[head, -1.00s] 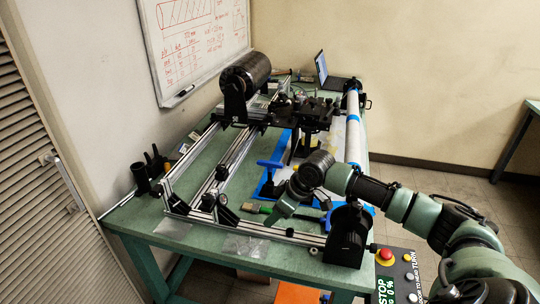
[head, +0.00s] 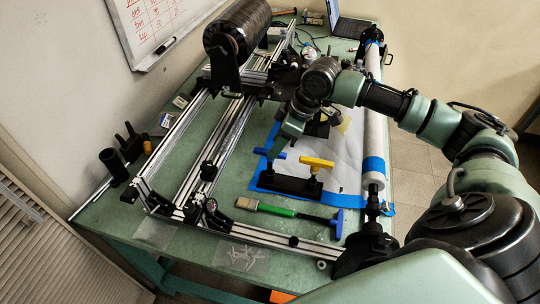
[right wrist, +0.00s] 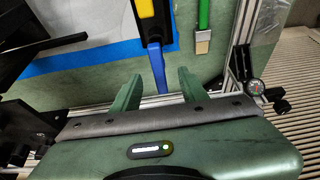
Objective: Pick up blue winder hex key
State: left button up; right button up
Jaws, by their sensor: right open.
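A blue T-handled hex key (head: 277,156) stands in a black holder (head: 290,186) on the bench, beside a yellow-handled one (head: 316,162). Another blue-handled tool (head: 339,223) lies flat near the frame's front rail; I cannot tell from looks alone which is the winder key. My right gripper (head: 292,130) hangs just behind the standing blue handle, open and empty. In the right wrist view, the blue handle (right wrist: 157,66) points toward the gap between the open fingers (right wrist: 160,88), apart from both. My left gripper is out of view.
A green-handled brush (head: 272,209) lies in front of the holder. A winding frame with a black spool (head: 237,30) and rails (head: 196,165) stands left. A white tube (head: 375,125) runs along the right. Small plastic bags (head: 240,254) lie at the front edge.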

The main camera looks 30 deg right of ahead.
aim_at(262, 151)
jog(key=p+x, duration=0.1)
jog(key=x, duration=0.3)
jog(key=shift+w+r, duration=0.1)
jog(key=shift+w, duration=0.05)
jog(key=shift+w+a+f, duration=0.1)
jog(key=shift+f, duration=0.35)
grip_shut()
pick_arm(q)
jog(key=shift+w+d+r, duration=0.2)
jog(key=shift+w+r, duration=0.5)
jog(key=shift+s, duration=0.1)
pick_arm(e)
jog(key=shift+r, duration=0.2)
